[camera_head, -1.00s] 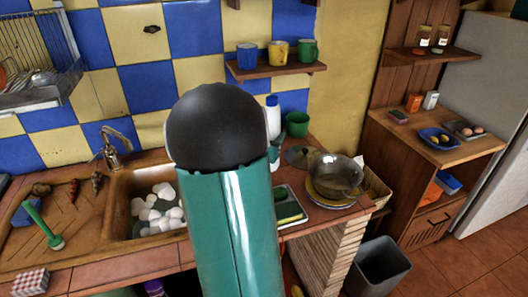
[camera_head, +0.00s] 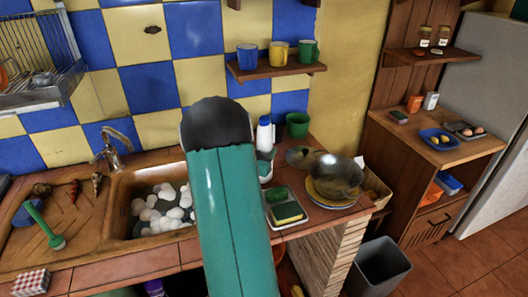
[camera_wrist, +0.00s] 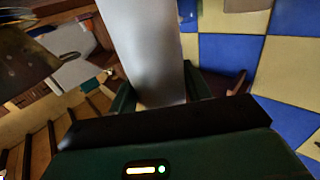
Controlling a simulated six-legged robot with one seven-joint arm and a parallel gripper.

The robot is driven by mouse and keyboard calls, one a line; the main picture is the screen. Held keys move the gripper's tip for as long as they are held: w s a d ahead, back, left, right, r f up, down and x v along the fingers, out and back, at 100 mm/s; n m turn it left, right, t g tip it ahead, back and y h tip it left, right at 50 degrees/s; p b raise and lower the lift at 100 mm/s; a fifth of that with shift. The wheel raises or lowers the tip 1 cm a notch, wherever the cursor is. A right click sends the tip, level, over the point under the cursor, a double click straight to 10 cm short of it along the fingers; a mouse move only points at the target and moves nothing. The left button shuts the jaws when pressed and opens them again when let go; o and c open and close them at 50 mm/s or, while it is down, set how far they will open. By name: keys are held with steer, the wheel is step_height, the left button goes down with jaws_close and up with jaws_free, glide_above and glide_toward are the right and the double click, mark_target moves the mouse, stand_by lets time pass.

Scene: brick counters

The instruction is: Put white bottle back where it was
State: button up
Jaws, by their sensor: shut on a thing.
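The white bottle (camera_head: 265,134) with a blue cap stands nearly upright, just right of my arm, over the counter between the sink and the green pot. In the wrist view the bottle (camera_wrist: 147,50) is a large pale shape between my green fingers. My gripper (camera_wrist: 160,98) is shut on it. In the head view the gripper is mostly hidden behind my arm. The bottle's base is hidden, so I cannot tell whether it touches the counter.
A green pot (camera_head: 297,124) stands close right of the bottle. A mug shelf (camera_head: 280,70) hangs above.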

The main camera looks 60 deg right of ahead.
steer(key=shift+f, duration=0.1)
steer(key=o, duration=1.1)
steer(key=shift+c, duration=0.2)
steer(key=a, duration=1.2)
steer(key=shift+r, duration=0.2)
